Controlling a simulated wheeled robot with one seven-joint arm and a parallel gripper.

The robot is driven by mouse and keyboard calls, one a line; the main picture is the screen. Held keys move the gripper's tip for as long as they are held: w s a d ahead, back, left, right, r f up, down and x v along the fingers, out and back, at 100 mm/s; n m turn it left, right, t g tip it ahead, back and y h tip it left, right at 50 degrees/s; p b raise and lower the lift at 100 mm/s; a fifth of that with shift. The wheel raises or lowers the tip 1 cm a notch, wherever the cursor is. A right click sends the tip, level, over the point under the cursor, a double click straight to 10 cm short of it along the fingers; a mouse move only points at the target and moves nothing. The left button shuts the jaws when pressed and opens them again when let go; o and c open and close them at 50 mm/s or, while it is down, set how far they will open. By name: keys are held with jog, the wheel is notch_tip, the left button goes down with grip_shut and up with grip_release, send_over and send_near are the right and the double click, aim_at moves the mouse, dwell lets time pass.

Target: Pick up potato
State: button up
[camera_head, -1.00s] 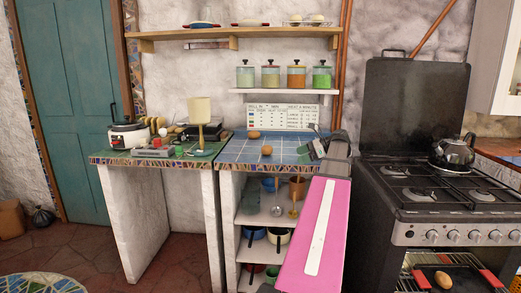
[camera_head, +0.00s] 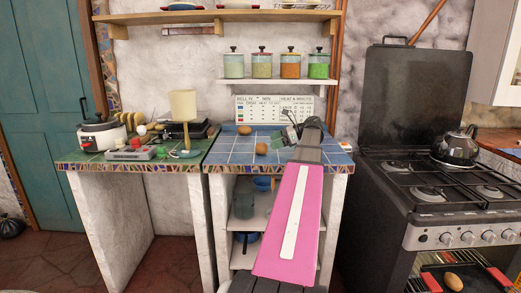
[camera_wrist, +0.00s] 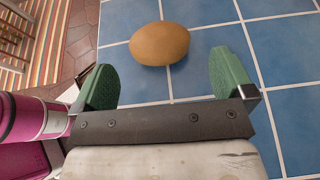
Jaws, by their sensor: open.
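Two brown potato-like items lie on the blue tiled counter (camera_head: 228,158) in the head view: a nearer potato (camera_head: 262,149) and a farther one (camera_head: 244,130) toward the wall. My gripper (camera_head: 284,136) is just right of them, low over the tiles. In the wrist view one smooth brown potato (camera_wrist: 160,43) lies on the blue tiles beyond my fingertips. My gripper (camera_wrist: 165,80) has its green finger pads wide apart, with only tiles between them. The potato is apart from both pads. I cannot tell for sure which potato this is.
A lamp (camera_head: 183,105), a rice cooker (camera_head: 102,137) and small items crowd the green counter at left. Jars (camera_head: 290,66) stand on a shelf above. The stove (camera_head: 430,190) is at right, with another brown item (camera_head: 453,282) on its oven tray. The tiles around the potatoes are clear.

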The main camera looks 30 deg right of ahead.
aim_at(261, 147)
jog(key=shift+f+x, duration=0.15)
jog(key=shift+x, duration=1.6)
jog(key=shift+f+x, duration=0.15)
jog(key=shift+x, duration=1.55)
jog(key=shift+s, duration=0.15)
jog(key=c, duration=0.8)
